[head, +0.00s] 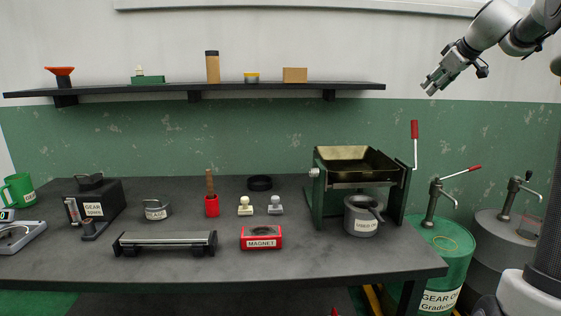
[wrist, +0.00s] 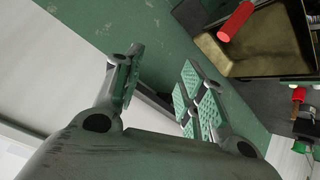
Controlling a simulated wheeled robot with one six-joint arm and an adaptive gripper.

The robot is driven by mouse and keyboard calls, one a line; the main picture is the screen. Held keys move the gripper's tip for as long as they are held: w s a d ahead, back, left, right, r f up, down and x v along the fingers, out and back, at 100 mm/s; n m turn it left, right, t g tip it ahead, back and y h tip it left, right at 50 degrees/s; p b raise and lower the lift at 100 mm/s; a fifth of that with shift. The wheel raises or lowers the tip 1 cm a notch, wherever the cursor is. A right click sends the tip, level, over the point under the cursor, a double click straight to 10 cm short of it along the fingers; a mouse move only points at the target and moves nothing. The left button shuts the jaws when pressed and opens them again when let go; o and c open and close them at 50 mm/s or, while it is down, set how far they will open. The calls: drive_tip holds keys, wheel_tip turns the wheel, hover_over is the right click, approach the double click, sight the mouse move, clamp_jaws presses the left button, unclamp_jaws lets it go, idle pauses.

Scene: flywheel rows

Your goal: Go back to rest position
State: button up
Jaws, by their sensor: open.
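My gripper (head: 438,82) is raised at the upper right in the head view, in front of the wall and above the right end of the bench. It is apart from everything there. In the wrist view its two fingers (wrist: 160,92) with green ribbed pads are spread apart, and nothing is between them. Behind the fingers in that view are the green and white wall and, at upper right, the brass-coloured tray (wrist: 265,42) of the tilting stand with its red handle (wrist: 236,21).
The dark bench (head: 50,262) holds a red magnet block (head: 261,238), a gear swag box (head: 95,200), a small pot (head: 362,216) and several other items. The tray stand (head: 318,200) is at its right. A shelf (head: 120,92) is above. Green (head: 445,262) and grey (head: 490,255) drums with pumps stand right.

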drive_tip(key=s+d+r+m+t+h, duration=0.25)
drive_tip(key=d+r+h, duration=0.35)
drive_tip(key=d, duration=0.4)
drive_tip(key=s+d+f+m+g+h, duration=0.15)
drive_tip(key=s+f, duration=0.25)
drive_tip(key=s, duration=0.4)
drive_tip(key=s+f+m+g+h, duration=0.2)
drive_tip(key=s+f+m+g, duration=0.15)
drive_tip(key=s, duration=0.35)
drive_tip(key=s+a+f+g+y, duration=0.2)
drive_tip(key=s+a+f+y, duration=0.1)
drive_tip(key=s+a+f, duration=0.5)
drive_tip(key=s+a+f+g+y, duration=0.2)
drive_tip(key=s+a+f, duration=0.45)
drive_tip(key=s, duration=0.45)
drive_tip(key=s+a+f+y, duration=0.2)
drive_tip(key=s+a, duration=0.1)
drive_tip(key=a, duration=0.3)
drive_tip(key=s+a+f+n+y, duration=0.1)
drive_tip(key=s+a+f, duration=0.1)
drive_tip(key=s+a, duration=0.2)
drive_tip(key=shift+a+f+t+y, duration=0.15)
drive_tip(key=shift+a+t+y, duration=0.25)
drive_tip(key=shift+a, duration=0.5)
